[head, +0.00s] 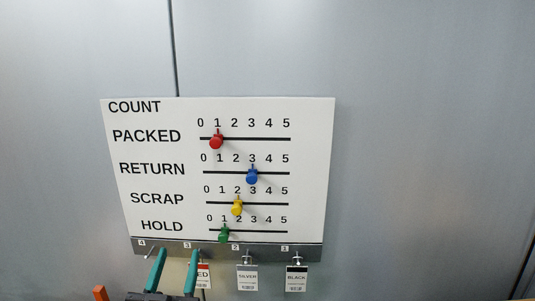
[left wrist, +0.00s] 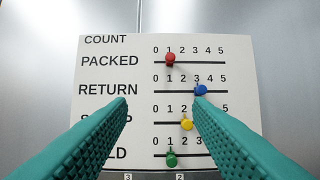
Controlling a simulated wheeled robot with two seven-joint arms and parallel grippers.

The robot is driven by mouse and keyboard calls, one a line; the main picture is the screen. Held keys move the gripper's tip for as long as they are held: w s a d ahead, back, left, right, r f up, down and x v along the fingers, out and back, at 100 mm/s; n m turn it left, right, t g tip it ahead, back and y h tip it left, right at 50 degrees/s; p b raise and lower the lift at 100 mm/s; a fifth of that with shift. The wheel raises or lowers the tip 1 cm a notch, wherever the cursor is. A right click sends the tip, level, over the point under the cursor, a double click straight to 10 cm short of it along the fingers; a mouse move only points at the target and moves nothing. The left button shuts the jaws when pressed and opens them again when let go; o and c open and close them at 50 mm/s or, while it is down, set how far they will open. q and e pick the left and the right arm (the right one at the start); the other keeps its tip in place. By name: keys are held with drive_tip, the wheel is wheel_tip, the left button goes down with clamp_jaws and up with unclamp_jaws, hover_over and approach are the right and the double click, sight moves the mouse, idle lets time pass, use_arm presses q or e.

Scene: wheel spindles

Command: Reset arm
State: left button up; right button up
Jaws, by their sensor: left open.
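My left gripper (head: 174,270) shows at the bottom of the head view, below the count board (head: 310,150). Its two teal fingers are apart with nothing between them. In the left wrist view the fingers (left wrist: 160,103) point at the board and hide parts of the SCRAP and HOLD words. On the board, the red knob (head: 216,141) stands at 1 on PACKED and the blue knob (head: 252,176) at 3 on RETURN. The yellow knob (head: 237,207) stands at 2 on SCRAP, and the green knob (head: 224,233) at about 1 on HOLD. My right gripper is not in view.
A grey hook rail (head: 262,249) numbered 4 to 1 runs under the board. A SILVER tag (head: 247,278) and a BLACK tag (head: 297,278) hang there. A red-topped tag (head: 204,274) is partly hidden by my left finger. The grey wall around the board is bare.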

use_arm(q)
drive_tip(key=s+a+f+g, duration=0.1)
drive_tip(key=s+f+g, duration=0.3)
drive_tip(key=f, duration=0.5)
drive_tip(key=s+a+f+g, duration=0.15)
drive_tip(key=f+g, duration=0.35)
drive_tip(key=f, duration=0.5)
drive_tip(key=s+a+f+m+g, duration=0.2)
drive_tip(key=s+a+f+g, duration=0.1)
drive_tip(key=s+f+g, duration=1.05)
drive_tip(key=s+f+t, duration=0.1)
drive_tip(key=s+f, duration=0.1)
drive_tip(key=f, duration=1.1)
drive_tip(key=s+f+t, duration=0.1)
drive_tip(key=s+f, duration=0.1)
drive_tip(key=f, duration=1.1)
drive_tip(key=s+a+f, duration=0.2)
drive_tip(key=s+f, duration=1.2)
drive_tip(key=s, duration=0.2)
drive_tip(key=shift+a+f+g+y, duration=0.15)
drive_tip(key=shift+f+g+y, duration=0.25)
drive_tip(key=shift+g, duration=0.05)
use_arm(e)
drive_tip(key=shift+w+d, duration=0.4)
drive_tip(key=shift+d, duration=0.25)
